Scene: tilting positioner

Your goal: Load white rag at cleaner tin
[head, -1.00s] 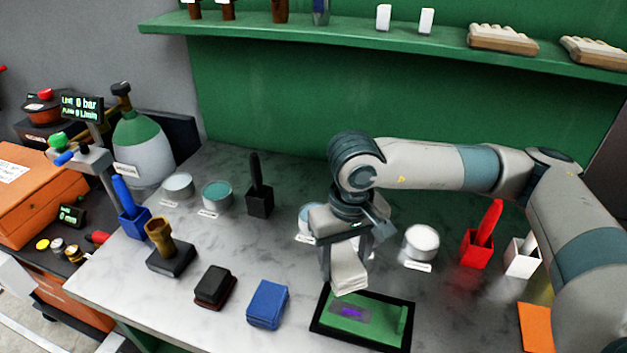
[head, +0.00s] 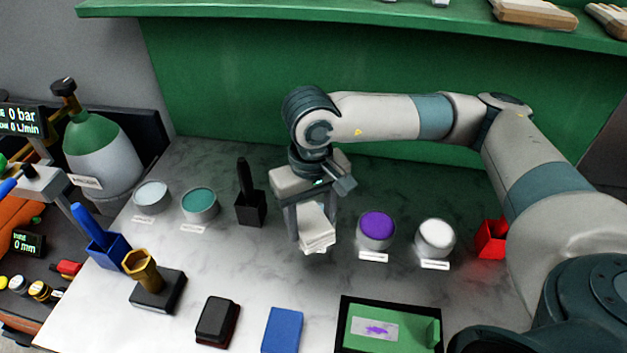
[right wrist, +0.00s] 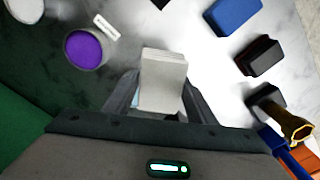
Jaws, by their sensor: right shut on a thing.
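My right gripper (head: 305,212) is shut on a white folded rag (head: 316,230) and holds it, hanging down, over the row of tins. The right wrist view shows the rag (right wrist: 163,78) between the fingers (right wrist: 160,95). A purple-filled tin (head: 377,229) is just right of the rag, and a white-filled tin (head: 436,238) is further right. A teal-filled tin (head: 199,204) and a pale grey-filled tin (head: 151,197) are to the left. A light blue tin seen earlier is hidden behind gripper and rag. The labels are too small to read, so I cannot tell which is cleaner. My left gripper is not in view.
A black holder (head: 250,207) stands left of the rag. In front are a black tray with a green plate (head: 392,343), a blue block (head: 283,329) and a dark block (head: 216,319). A red holder (head: 491,238) is at right. Marble between them is clear.

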